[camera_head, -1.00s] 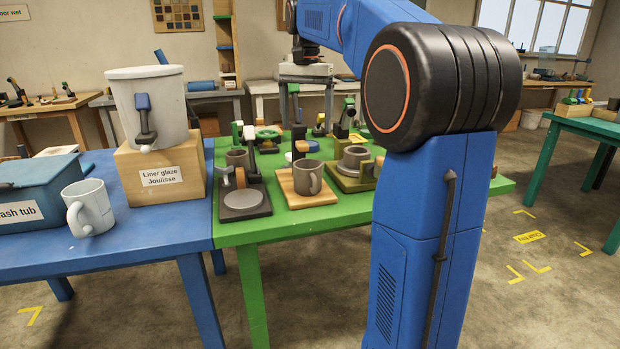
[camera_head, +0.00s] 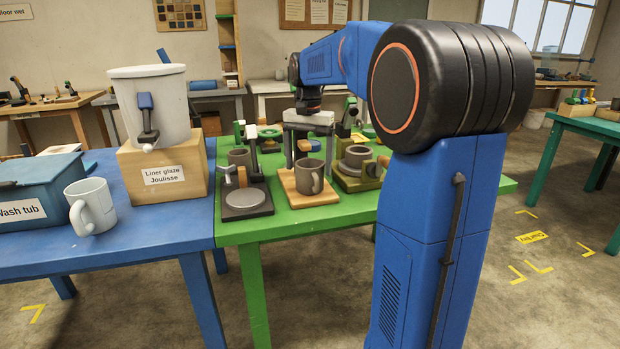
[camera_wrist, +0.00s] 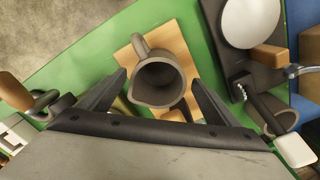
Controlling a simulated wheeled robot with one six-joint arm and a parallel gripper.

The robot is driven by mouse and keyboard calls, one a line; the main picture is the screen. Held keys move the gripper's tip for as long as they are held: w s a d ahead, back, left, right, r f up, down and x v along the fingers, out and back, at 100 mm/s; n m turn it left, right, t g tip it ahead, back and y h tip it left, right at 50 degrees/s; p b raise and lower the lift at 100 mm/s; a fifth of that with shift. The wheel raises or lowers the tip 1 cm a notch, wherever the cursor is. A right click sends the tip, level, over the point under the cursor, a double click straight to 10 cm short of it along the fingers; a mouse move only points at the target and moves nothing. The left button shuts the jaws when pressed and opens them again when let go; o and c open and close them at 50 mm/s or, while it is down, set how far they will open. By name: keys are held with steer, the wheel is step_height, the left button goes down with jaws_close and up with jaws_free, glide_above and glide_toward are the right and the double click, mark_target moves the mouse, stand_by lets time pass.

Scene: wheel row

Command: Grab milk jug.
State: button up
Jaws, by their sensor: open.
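The milk jug, a grey-brown jug (camera_head: 309,178) with a handle, stands upright on a light wooden board (camera_head: 293,197) on the green table. In the wrist view the jug (camera_wrist: 163,82) is seen from above, its handle pointing to the upper left and its spout toward my gripper. My gripper (camera_wrist: 160,78) is open and empty, with one finger on each side of the jug in that view. In the head view my gripper (camera_head: 310,147) hangs just behind and above the jug. I cannot tell whether its fingers touch it.
A dark clamp stand with a round disc (camera_head: 244,199) is left of the jug. An olive stand (camera_head: 362,183) holding a grey pot is to its right. Another grey cup (camera_head: 239,157) stands behind left.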

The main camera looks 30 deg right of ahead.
mark_target(309, 176)
step_height(309, 176, down, 5)
steer(key=shift+s+r, duration=0.1)
steer(key=shift+s, duration=0.05)
steer(key=shift+c, duration=0.3)
steer(key=c, duration=1.4)
steer(key=shift+r, duration=0.1)
